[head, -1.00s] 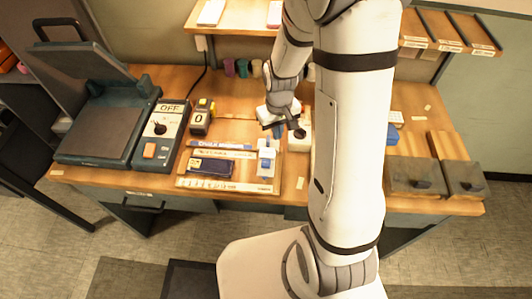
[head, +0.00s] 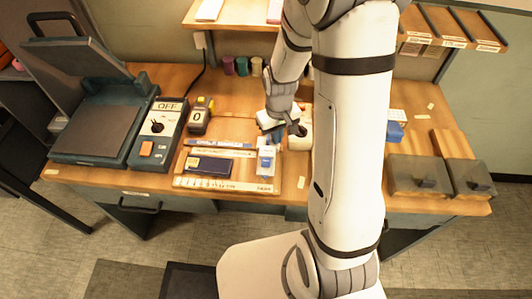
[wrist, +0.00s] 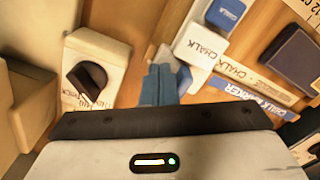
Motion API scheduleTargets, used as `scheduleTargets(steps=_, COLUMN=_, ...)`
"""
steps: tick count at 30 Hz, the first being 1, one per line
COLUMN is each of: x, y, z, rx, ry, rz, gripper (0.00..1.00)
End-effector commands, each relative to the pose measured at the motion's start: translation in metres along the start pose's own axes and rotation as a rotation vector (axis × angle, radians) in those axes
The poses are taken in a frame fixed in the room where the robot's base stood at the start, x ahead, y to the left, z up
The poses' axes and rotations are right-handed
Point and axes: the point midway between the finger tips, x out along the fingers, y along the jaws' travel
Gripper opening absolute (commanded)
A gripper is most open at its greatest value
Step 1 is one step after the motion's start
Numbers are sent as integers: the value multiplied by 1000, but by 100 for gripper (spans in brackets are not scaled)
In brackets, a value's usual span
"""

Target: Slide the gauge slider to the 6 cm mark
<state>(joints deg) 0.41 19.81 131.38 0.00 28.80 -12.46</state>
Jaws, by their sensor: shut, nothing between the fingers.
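The ruled scale (head: 225,184) runs along the front of a low wooden board (head: 280,168). On the board are a dark navy block (head: 208,166), a white block with blue parts (head: 266,160) and a strip lettered chalk marker (head: 220,143). I cannot tell for sure which piece is the gauge slider, or its reading. In the wrist view, the navy block (wrist: 290,56), a white chalk-lettered block (wrist: 202,42) and part of the scale (wrist: 305,12) show at upper right. My gripper (head: 279,129) is shut and empty behind the board's right end; its blue fingers (wrist: 163,84) are together.
A white box with a dark knob (wrist: 88,82) stands close to the gripper. A yellow-black counter (head: 200,115) and a switch box (head: 158,130) stand left of the board. Lidded grey boxes (head: 425,180) are at right. My arm hides part of the table.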

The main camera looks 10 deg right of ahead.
Motion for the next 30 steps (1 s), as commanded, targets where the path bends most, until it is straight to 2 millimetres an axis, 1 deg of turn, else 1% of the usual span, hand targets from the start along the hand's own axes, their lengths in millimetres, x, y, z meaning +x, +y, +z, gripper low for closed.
scheduleTargets(steps=30, x=0, y=-59, z=-34, rx=-1, ry=-1, rz=0, gripper=0)
